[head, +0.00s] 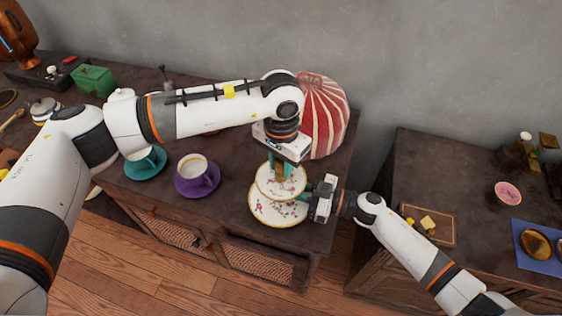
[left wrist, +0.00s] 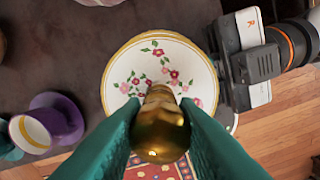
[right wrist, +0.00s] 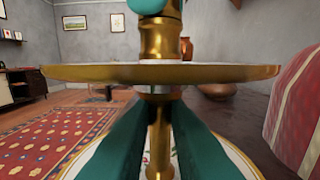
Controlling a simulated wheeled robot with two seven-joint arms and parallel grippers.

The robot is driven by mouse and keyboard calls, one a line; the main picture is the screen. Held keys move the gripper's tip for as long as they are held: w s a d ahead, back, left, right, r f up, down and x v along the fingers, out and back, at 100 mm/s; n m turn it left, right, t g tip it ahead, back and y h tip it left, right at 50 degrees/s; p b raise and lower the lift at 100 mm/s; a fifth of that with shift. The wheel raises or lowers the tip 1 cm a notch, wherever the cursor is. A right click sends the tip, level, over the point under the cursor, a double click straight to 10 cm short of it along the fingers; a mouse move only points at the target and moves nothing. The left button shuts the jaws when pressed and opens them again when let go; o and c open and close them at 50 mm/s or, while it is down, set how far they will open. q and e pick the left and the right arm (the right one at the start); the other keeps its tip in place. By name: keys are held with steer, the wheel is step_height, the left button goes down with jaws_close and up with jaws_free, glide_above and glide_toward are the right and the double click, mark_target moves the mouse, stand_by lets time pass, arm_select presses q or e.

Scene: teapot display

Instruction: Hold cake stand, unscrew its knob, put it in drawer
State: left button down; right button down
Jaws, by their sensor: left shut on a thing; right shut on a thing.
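The two-tier cake stand (head: 267,207) has white flowered plates with gold rims and stands near the front right corner of the left cabinet top. Its gold knob (left wrist: 160,128) is at the top of the post. My left gripper (head: 280,165) points down from above and is shut on the knob, with green fingers on both sides of it in the left wrist view. My right gripper (head: 308,196) comes in from the right and is shut on the gold post (right wrist: 160,135) between the upper plate (right wrist: 160,73) and the lower plate.
A purple cup (head: 196,176) and a teal saucer (head: 146,163) stand left of the stand. A red-and-white striped rounded object (head: 325,112) stands close behind it. The left cabinet's front has woven panels (head: 255,262). A gap separates it from the right cabinet (head: 420,165).

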arm_select(q)
steer(key=n, duration=2.6)
steer(key=shift+n, duration=0.4)
steer(key=n, duration=0.8)
steer(key=shift+r, duration=0.1)
steer(key=n, duration=1.8)
steer(key=shift+n, duration=0.4)
steer(key=shift+r, duration=0.2)
